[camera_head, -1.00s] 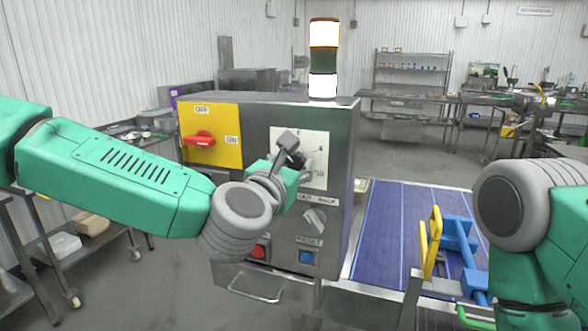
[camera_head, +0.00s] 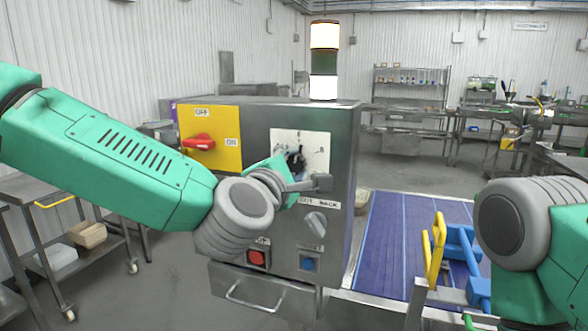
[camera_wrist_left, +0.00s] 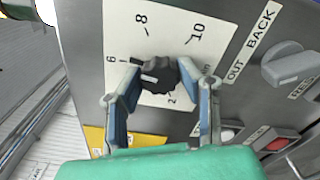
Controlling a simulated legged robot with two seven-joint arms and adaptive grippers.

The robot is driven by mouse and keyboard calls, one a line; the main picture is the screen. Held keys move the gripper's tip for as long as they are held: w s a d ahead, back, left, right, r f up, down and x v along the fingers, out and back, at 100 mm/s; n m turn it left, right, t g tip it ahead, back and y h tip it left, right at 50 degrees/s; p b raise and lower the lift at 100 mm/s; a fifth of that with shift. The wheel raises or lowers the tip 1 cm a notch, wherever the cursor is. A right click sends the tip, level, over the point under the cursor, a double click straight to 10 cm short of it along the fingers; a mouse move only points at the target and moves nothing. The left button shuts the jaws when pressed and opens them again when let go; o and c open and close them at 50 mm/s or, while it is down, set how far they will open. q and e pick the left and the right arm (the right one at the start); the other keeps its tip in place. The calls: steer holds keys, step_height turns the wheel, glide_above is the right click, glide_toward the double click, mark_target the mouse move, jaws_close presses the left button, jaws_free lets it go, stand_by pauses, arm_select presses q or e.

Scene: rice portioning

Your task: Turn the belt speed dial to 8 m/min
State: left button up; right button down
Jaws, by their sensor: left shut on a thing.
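The belt speed dial is a black knob (camera_wrist_left: 160,73) on a white numbered plate (camera_wrist_left: 160,40) of the machine. My left gripper (camera_wrist_left: 160,92) is shut on the knob, one finger on each side. In the head view the same plate (camera_head: 315,147) faces me, and my left gripper (camera_head: 298,172) is at it, partly covering the dial. My right arm shows at the lower right; its gripper is out of view.
Below the plate are a grey OUT/BACK switch (camera_head: 316,222), a red button (camera_head: 257,257) and a blue button (camera_head: 308,263). A red switch (camera_head: 198,142) sits on a yellow panel at left. A blue belt (camera_head: 385,240) with yellow and blue parts lies at right.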

arm_select(q)
steer(key=m, duration=0.6)
steer(key=shift+s+d+f+m, duration=0.1)
steer(key=shift+f+m, duration=0.1)
steer(key=shift+m, duration=0.1)
steer(key=shift+f+m, duration=0.15)
steer(key=shift+m, duration=1.55)
steer(key=shift+f, duration=0.1)
steer(key=o, duration=1)
steer(key=shift+o, duration=0.7)
steer(key=shift+r, duration=0.2)
